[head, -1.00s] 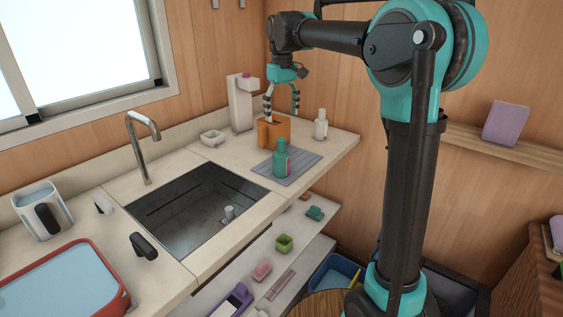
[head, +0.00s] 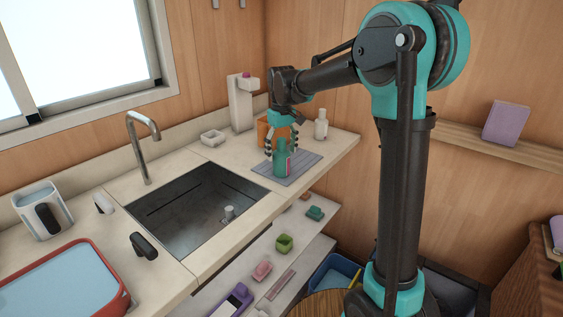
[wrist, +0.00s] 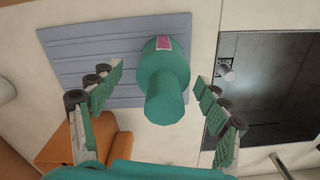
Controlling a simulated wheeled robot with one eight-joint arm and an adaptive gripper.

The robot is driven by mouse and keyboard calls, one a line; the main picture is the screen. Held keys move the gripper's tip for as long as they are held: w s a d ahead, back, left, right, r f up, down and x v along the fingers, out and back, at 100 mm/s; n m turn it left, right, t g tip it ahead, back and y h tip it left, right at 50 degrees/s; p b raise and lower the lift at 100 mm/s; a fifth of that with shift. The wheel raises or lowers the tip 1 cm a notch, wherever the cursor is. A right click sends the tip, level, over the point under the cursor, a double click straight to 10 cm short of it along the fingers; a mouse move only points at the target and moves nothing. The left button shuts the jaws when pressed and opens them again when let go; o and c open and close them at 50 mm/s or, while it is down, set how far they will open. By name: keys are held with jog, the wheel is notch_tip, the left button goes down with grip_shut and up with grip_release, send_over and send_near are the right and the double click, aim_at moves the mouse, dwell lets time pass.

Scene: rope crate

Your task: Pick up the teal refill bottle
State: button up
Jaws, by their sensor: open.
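The teal refill bottle (head: 281,160) stands upright on a grey ribbed mat (head: 300,172) at the right end of the counter. In the wrist view the bottle (wrist: 163,80) is seen from above, with a pink label patch on its far side. My gripper (head: 282,146) is just above and behind the bottle. In the wrist view its two fingers (wrist: 160,90) are spread, one to each side of the bottle, with a gap on both sides. Neither finger appears to touch it.
An orange holder (head: 262,131) stands close behind my gripper, and it also shows in the wrist view (wrist: 105,143). A white bottle (head: 321,124) and a tall dispenser (head: 241,104) stand nearby. The sink (head: 190,205) lies left of the mat. The counter's front edge is close.

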aim_at(282, 158)
jog(key=shift+s+f, duration=0.2)
jog(key=shift+f, duration=1.45)
jog(key=c, duration=1.5)
jog(key=shift+r, duration=0.1)
